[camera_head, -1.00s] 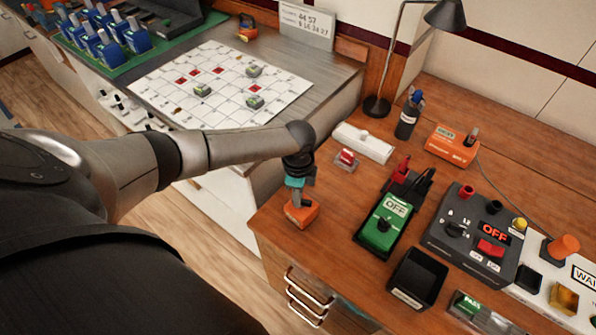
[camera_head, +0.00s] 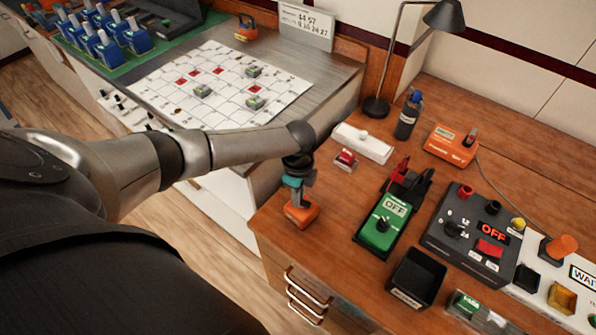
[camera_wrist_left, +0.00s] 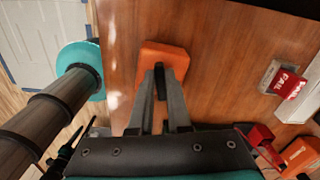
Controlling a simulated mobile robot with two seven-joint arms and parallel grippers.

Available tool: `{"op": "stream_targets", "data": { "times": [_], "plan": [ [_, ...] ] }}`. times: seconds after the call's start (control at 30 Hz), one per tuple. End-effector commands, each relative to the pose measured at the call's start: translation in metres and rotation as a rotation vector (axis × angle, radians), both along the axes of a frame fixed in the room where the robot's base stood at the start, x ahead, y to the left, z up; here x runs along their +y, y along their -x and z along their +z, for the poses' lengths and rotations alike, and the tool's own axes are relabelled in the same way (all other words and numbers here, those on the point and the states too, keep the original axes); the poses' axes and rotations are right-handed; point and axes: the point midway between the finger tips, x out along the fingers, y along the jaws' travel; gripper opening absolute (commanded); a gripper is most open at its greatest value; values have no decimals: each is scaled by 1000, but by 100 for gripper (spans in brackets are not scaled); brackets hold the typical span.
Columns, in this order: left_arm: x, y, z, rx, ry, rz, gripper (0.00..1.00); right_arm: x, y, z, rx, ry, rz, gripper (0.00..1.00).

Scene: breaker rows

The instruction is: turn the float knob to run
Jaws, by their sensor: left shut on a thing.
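The float knob is a small black handle (camera_wrist_left: 160,82) on an orange block (camera_wrist_left: 165,62). The block (camera_head: 301,215) sits near the left front corner of the wooden desk in the head view. My left gripper (camera_head: 298,198) points down at it from above. In the left wrist view its two grey fingers (camera_wrist_left: 160,85) stand on either side of the black handle, and the gripper is shut on it. The block's markings are hidden or too small to read, so the knob's setting cannot be told. My right gripper is not in view.
On the wooden desk, a green OFF box (camera_head: 378,236), a black bin (camera_head: 416,280) and a dark OFF panel (camera_head: 470,240) stand to the right. A white bar (camera_head: 365,142) and red FAIL block (camera_head: 345,160) lie behind. Bare desk surrounds the orange block.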

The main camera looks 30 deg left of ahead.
Motion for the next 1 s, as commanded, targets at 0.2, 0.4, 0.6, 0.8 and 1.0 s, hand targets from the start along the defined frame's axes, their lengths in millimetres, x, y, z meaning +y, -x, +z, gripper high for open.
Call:
{"op": "stream_targets", "data": {
  "times": [0.2, 0.4, 0.6, 0.8, 1.0],
  "plan": [
    [-1, 0, 0, 2, 2, -28, 0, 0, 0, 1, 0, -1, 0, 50],
    [-1, 0, 0, 2, 2, -49, 0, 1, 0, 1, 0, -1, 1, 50],
    [-1, 0, 0, 2, 2, -63, 0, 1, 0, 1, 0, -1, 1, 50],
    [-1, 0, 0, 2, 2, -73, 0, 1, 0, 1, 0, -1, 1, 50],
    [-1, 0, 0, 2, 2, -80, 0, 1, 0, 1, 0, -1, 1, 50]
  ]
}}
